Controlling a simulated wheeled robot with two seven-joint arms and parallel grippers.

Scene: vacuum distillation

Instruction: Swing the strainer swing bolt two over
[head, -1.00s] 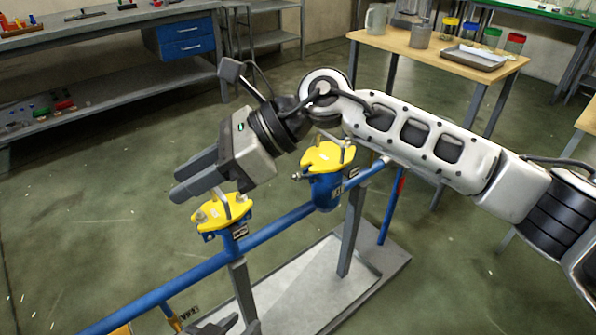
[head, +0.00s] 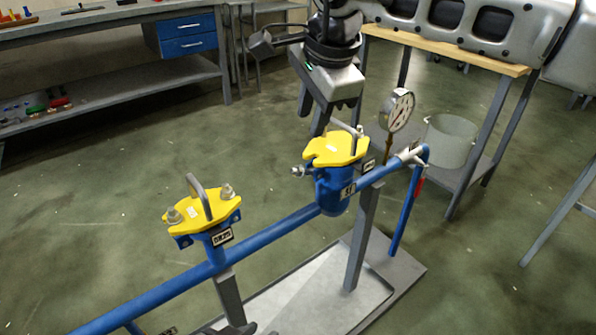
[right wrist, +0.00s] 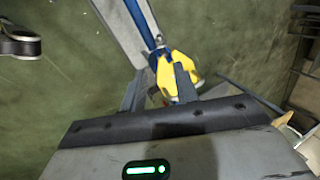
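Two blue strainers with yellow covers sit on a blue pipe. The rear strainer (head: 330,190) has a cover (head: 335,150) with an upright grey handle. One swing bolt (head: 298,171) sticks out at its left side; another bolt end (head: 360,131) shows at the cover's right edge. The front strainer's cover (head: 203,211) has a bent handle and a nut at each end. My right gripper (head: 312,118) is open, its fingers pointing down just above and behind the rear cover. In the right wrist view a yellow cover (right wrist: 172,80) lies beyond the parted fingers.
A pressure gauge (head: 397,109) and a grey bucket (head: 450,140) stand right of the rear strainer. A wooden-topped table (head: 450,50) is behind. A grey workbench (head: 110,95) runs along the upper left. The floor left of the pipe is clear.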

